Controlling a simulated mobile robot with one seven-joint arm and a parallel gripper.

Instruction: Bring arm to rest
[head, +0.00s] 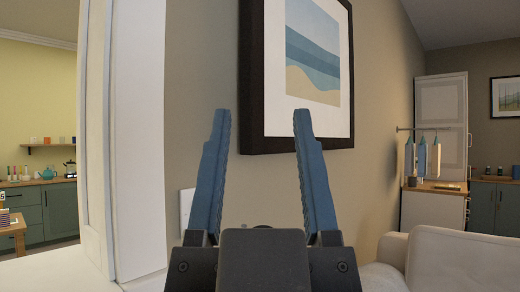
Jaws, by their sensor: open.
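My gripper (261,118) is in the lower middle of the head view, with its two blue fingers pointing up and spread wide apart. The black body of the gripper (264,262) fills the bottom centre. The rest of my arm is hidden below the picture's edge.
A black-framed picture (245,100) hangs on the wall behind the fingers. A white door frame (137,140) stands at left, with a kitchen beyond. A white sofa (465,262) is at lower right. Hanging cloths (422,158) and cabinets (490,208) are farther back right.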

